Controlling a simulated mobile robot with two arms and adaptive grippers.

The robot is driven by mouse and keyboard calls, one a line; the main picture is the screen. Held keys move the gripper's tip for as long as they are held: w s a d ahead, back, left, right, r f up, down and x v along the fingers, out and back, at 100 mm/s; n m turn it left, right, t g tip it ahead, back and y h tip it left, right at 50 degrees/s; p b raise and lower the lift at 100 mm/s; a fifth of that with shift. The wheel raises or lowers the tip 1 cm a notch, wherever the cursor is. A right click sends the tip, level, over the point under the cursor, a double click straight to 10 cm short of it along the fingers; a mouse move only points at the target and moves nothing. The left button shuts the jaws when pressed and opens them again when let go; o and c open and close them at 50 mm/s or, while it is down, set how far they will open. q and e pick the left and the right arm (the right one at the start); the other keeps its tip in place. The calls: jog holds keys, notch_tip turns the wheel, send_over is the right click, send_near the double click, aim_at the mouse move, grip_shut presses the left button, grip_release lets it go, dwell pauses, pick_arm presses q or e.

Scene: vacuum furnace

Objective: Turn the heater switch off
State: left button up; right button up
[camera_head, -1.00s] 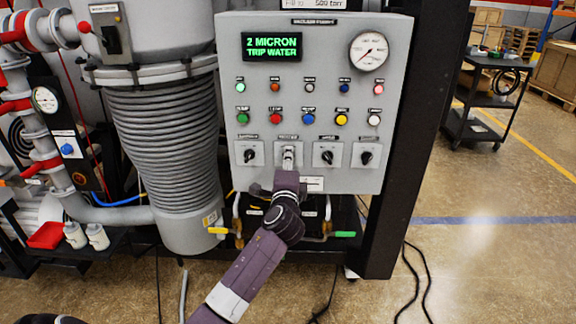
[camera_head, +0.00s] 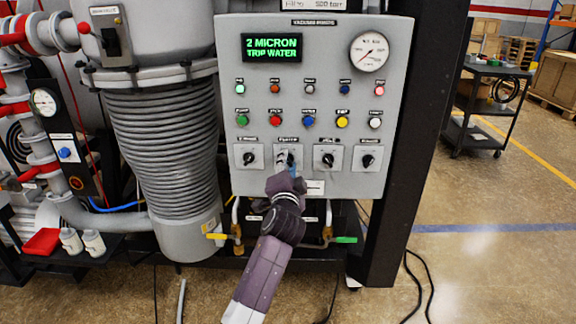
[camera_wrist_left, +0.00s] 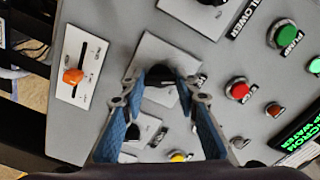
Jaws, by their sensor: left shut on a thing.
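The heater switch (camera_head: 290,158) appears to be the second black rotary knob from the left in the bottom row of the grey control panel; its label is too small to read surely. In the left wrist view the knob (camera_wrist_left: 165,76) sits on a pale plate between my fingertips. My left gripper (camera_head: 285,170) is at this knob, with its blue-padded fingers (camera_wrist_left: 163,90) on either side of it, shut on it. The gripper partly hides the knob, so its exact angle is hard to tell. My right gripper is not in view.
Neighbouring knobs (camera_head: 249,157) (camera_head: 328,159) sit close on both sides. Coloured buttons (camera_head: 308,121), a green display (camera_head: 271,47) and a dial gauge (camera_head: 369,51) are above. Yellow (camera_head: 217,236) and green (camera_head: 345,239) handles are below. Open floor lies to the right.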

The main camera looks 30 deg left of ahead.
pick_arm(q)
jog(key=shift+f, duration=0.1)
jog(key=o, duration=1.1)
jog(key=shift+o, duration=0.2)
jog(key=v, duration=1.2)
